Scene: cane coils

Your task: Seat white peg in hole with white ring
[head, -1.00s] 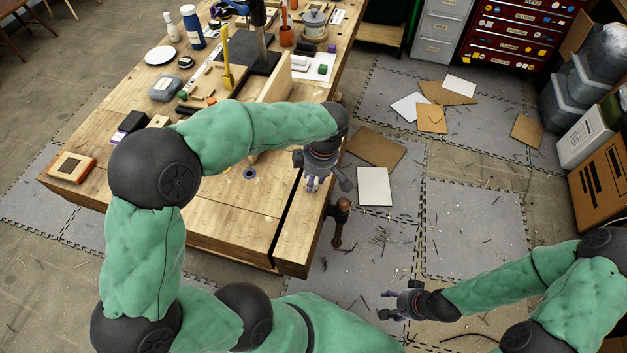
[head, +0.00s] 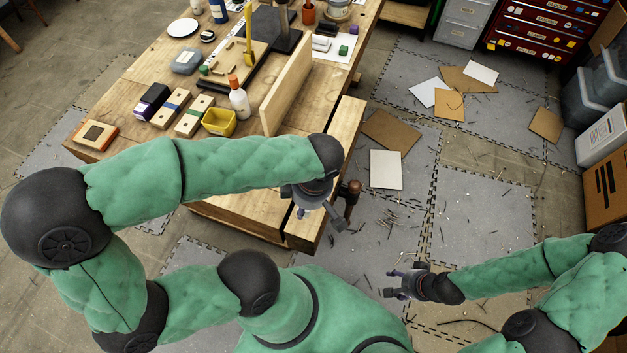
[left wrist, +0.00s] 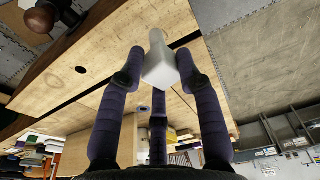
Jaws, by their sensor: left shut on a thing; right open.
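The white peg (left wrist: 158,62) is held between the fingers of my left gripper (left wrist: 160,75) in the left wrist view. In the head view my left gripper (head: 318,212) hangs over the bench's near right edge; the peg cannot be made out there. The wooden bench top (left wrist: 195,75) lies beyond the peg, apart from it. A plain dark hole (left wrist: 81,70) and a hole with a bluish ring (left wrist: 145,108) show in it. I cannot make out a white ring. My right gripper (head: 398,285) is open and empty over the floor, away from the bench.
An upright wooden board (head: 288,85) stands on the bench (head: 125,85). A yellow bin (head: 219,122), a white bottle with an orange cap (head: 238,98) and wooden blocks (head: 171,108) are left of it. A vise handle (head: 351,190) juts from the bench's right side.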

